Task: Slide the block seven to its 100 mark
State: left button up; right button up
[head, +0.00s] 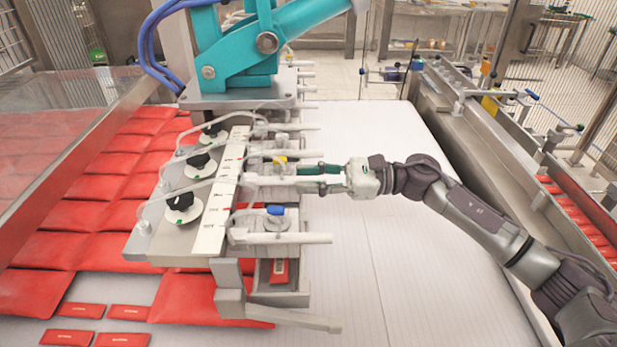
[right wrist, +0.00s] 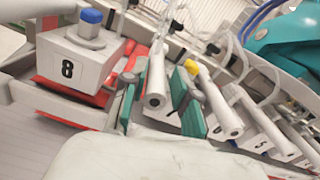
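Block seven (head: 263,181) appears to be the pale block in front of my right gripper (head: 322,180); its number is hidden. A yellow knob (head: 279,160) sits at it; the knob also shows in the right wrist view (right wrist: 192,67). In the right wrist view, my right gripper (right wrist: 158,105) is open. Its green-padded fingers stand on either side of a pale rod end (right wrist: 154,101), with gaps visible. I cannot tell how deep the rod reaches between them. A white scale strip (head: 212,228) with red marks runs beside the blocks; its figures are unreadable. My left gripper is not in view.
Block eight (right wrist: 72,62), with a blue knob (head: 275,210), is the neighbour nearer me. Block six (right wrist: 258,142) is on the other side. Rods and hoses crowd the row. A teal arm (head: 232,50) stands over the far end. The white belt (head: 370,270) is clear.

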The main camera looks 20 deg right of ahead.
jog(key=v, duration=1.1)
jog(key=shift+d, duration=0.35)
jog(key=shift+s+r, duration=0.1)
